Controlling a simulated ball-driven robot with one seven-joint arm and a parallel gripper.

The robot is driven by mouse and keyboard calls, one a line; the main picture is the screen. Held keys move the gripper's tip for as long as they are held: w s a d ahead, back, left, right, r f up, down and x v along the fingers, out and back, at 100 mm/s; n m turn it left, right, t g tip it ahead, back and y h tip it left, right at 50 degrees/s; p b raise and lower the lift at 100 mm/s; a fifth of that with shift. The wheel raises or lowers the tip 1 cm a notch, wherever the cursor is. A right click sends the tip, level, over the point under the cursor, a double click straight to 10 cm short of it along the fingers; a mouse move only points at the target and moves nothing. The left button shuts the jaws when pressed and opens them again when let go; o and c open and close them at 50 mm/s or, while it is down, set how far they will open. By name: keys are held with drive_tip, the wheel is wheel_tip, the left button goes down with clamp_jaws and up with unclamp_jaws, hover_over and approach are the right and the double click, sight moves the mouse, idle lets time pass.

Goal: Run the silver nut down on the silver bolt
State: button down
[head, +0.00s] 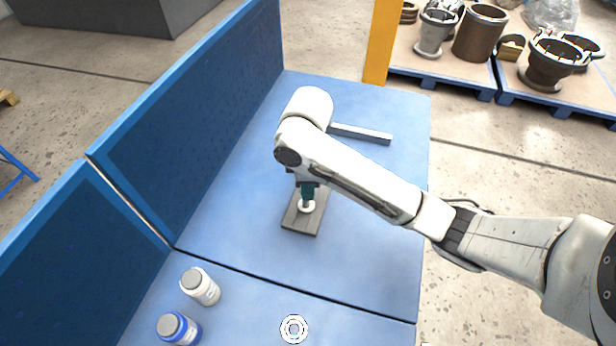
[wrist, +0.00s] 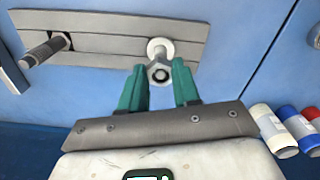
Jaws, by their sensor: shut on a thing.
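The silver nut (wrist: 159,74) is a six-sided ring between my gripper's green fingertips in the wrist view. My gripper (wrist: 159,68) is shut on it; the gripper also shows from behind in the head view (head: 307,193). The silver bolt (wrist: 159,47) stands on the grey slatted board (wrist: 100,42), with a pale round collar at its base. The nut lines up with the bolt, and its hole looks dark. I cannot tell how far the thread is inside the nut. In the head view the board (head: 296,222) shows below my gripper, and the nut is hidden.
A dark bolt (wrist: 45,49) stands at the board's other end. A grey bar (head: 362,133) lies behind my arm. A white bottle (head: 201,287), a blue bottle (head: 178,328) and a white ring (head: 294,329) stand at the front. Blue panels (head: 200,130) wall the left; the right tabletop is clear.

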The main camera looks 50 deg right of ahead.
drive_tip(key=m, duration=0.7)
drive_tip(key=shift+a, duration=0.2)
drive_tip(key=c, duration=1.1)
unclamp_jaws()
drive_tip(key=shift+s, duration=0.1)
drive_tip(key=shift+o, duration=0.2)
